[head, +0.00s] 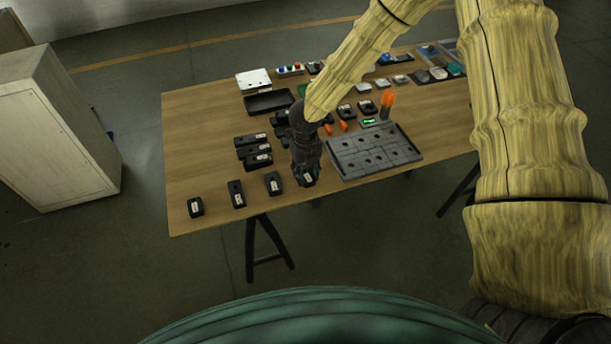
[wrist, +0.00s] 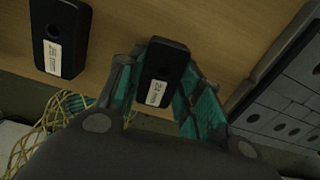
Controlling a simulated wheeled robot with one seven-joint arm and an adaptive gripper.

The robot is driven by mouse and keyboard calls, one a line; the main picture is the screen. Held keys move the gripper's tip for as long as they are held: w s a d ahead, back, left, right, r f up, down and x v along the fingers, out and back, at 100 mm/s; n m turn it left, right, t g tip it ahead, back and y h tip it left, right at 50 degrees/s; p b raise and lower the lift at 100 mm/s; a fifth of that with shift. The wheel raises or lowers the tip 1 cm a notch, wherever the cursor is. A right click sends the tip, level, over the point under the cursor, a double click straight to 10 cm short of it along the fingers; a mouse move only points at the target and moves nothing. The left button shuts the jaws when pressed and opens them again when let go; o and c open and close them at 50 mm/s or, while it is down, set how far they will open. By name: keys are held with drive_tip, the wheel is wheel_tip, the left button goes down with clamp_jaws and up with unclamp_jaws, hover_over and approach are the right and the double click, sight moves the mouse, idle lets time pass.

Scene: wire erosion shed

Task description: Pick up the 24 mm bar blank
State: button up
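The 24 mm bar blank (wrist: 163,74) is a small black block with a dark round hole and a white label that reads 24 mm. In the wrist view it sits between the teal-padded fingers of my gripper (wrist: 164,62). The fingers lie against both its sides, with no clear gap at the tips. In the head view my gripper (head: 306,172) points down at the table's front edge, with the blank's labelled end (head: 307,179) showing below it. I cannot tell whether the blank is clear of the tabletop.
Similar black blocks stand to the left on the wooden table (head: 210,120); the nearest is a labelled block (head: 273,183). A grey compartment tray (head: 374,152) lies close on the right. More black blocks (head: 252,150) lie behind.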

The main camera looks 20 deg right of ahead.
clamp_jaws()
drive_tip(key=shift+r, duration=0.15)
